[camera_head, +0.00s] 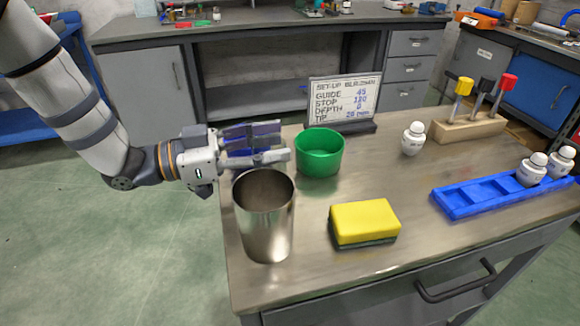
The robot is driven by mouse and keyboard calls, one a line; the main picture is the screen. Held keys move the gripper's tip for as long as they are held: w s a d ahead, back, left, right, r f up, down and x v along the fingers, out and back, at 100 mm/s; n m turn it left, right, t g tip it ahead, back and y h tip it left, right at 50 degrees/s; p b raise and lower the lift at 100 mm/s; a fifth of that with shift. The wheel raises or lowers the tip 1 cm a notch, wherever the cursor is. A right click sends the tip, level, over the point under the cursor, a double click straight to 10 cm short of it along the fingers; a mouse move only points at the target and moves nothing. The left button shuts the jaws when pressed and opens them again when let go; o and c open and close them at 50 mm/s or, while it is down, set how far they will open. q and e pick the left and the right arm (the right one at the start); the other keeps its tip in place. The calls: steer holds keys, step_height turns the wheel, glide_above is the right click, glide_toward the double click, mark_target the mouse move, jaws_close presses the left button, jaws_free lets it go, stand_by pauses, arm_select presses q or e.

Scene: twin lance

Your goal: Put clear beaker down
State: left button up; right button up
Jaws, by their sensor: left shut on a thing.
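My left gripper (268,146) comes in from the left at the workbench's left edge, above the back left part of the top. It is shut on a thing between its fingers. The clear beaker's outline is hard to make out there; only dark bluish surfaces show between the fingers. The fingertips are close to the green cup (319,153) and behind the steel tumbler (265,218). I cannot tell the gap between the held thing and the workbench top (330,275). My right gripper is out of view.
A yellow sponge (364,221) lies in front of the green cup. A sign (344,101) stands behind it. A white bottle (413,139), a wooden tool block (468,126) and a blue tray (480,198) with white bottles are further right. The bench's middle right is bare.

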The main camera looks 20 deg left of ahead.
mark_target(270, 166)
arm_select(q)
step_height(270, 166, down, 4)
steer(key=shift+f+b, duration=0.2)
steer(key=shift+b, duration=0.3)
steer(key=shift+r, duration=0.2)
steer(key=shift+f, duration=0.15)
steer(key=o, duration=0.7)
steer(key=shift+o, duration=0.2)
